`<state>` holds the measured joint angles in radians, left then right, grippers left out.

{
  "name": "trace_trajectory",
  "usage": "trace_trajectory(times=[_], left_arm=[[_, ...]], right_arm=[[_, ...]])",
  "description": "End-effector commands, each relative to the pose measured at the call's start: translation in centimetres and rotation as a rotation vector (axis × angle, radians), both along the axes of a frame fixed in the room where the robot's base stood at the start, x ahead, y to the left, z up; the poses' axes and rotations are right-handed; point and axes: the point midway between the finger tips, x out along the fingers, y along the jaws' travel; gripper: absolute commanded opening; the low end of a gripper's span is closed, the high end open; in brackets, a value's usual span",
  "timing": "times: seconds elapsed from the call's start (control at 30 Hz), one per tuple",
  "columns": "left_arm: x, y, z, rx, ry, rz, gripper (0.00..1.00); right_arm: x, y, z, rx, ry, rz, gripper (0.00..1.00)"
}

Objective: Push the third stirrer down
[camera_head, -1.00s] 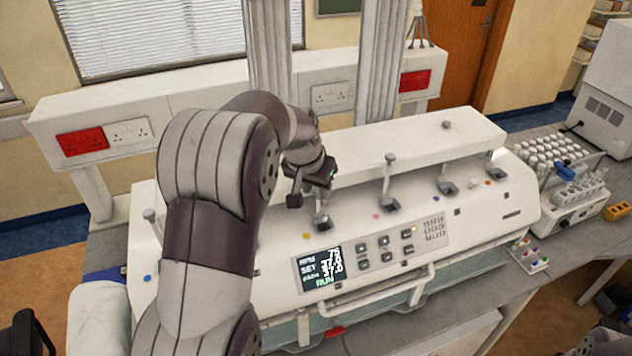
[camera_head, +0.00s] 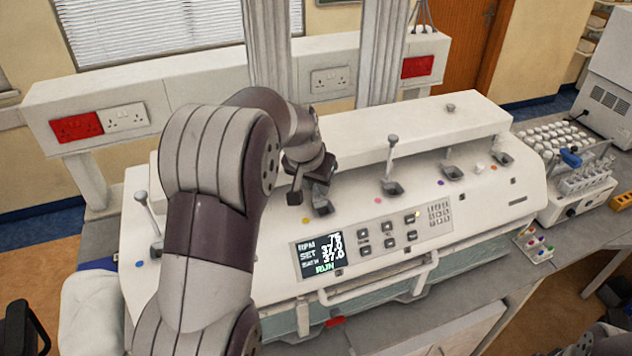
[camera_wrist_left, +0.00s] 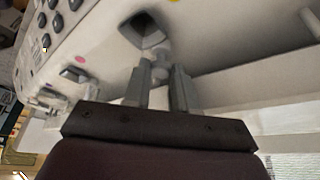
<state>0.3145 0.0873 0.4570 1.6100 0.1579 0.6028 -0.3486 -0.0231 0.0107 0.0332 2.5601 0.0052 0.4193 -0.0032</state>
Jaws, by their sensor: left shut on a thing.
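The white tablet tester (camera_head: 430,165) has a row of dark sockets along its sloped front, some with upright grey stirrers. My left gripper (camera_head: 320,186) is at the socket (camera_head: 322,207) beside the yellow dot. In the left wrist view its fingers (camera_wrist_left: 161,88) are shut on the grey head of a stirrer (camera_wrist_left: 160,68), close above the dark socket (camera_wrist_left: 145,32). Another stirrer (camera_head: 392,158) stands raised to the right, and one (camera_head: 146,210) leans at the far left. My left arm hides the panel between the far-left stirrer and the gripper.
The display and buttons (camera_head: 372,242) sit below the gripper, with a white front handle (camera_head: 380,285) under them.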

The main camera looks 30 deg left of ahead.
Motion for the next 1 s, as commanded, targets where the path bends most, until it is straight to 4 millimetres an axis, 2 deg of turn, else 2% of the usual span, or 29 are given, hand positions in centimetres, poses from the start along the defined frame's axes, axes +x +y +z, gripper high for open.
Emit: trace_trajectory(times=[0.03, 0.07, 0.1, 0.37, 0.47, 0.57, 0.7, 0.83, 0.87, 1.0], left_arm=[[-0.2, -0.1, -0.4, -0.004, 0.013, -0.001, 0.00], [-0.2, -0.1, -0.5, -0.004, 0.013, -0.001, 0.33], [-0.3, -0.1, -0.5, -0.005, 0.014, -0.001, 0.36], [-0.2, -0.1, -0.2, -0.003, 0.009, -0.001, 0.36], [-0.5, -0.1, 0.5, -0.003, 0.005, 0.000, 0.36], [-1.3, -0.1, 2.4, -0.001, 0.002, 0.001, 0.36], [-2.9, -0.2, 6.1, 0.000, 0.003, 0.000, 0.36], [-4.0, -0.3, 9.5, -0.003, 0.009, 0.000, 0.36], [-4.3, -0.4, 10.6, -0.004, 0.011, 0.000, 0.36], [-4.8, -0.4, 11.4, -0.004, 0.014, 0.000, 0.36]], right_arm=[[0.0, 0.0, 0.0, 0.000, 0.000, 0.000, 0.00], [0.0, 0.0, 0.0, 0.000, 0.000, 0.000, 0.00], [0.0, 0.0, 0.0, 0.000, 0.000, 0.000, 0.00], [0.0, 0.0, -0.1, 0.000, 0.000, 0.000, 0.00], [0.0, 0.0, -0.9, 0.000, 0.000, 0.000, 0.00], [0.0, 0.0, -2.2, 0.000, 0.000, 0.000, 0.00], [0.0, 0.0, -3.7, 0.000, 0.000, 0.000, 0.00], [0.0, 0.0, -2.7, 0.000, 0.000, 0.000, 0.00], [0.0, 0.0, -1.5, 0.000, 0.000, 0.000, 0.00], [0.0, 0.0, -0.7, 0.000, -0.001, 0.000, 0.00]])
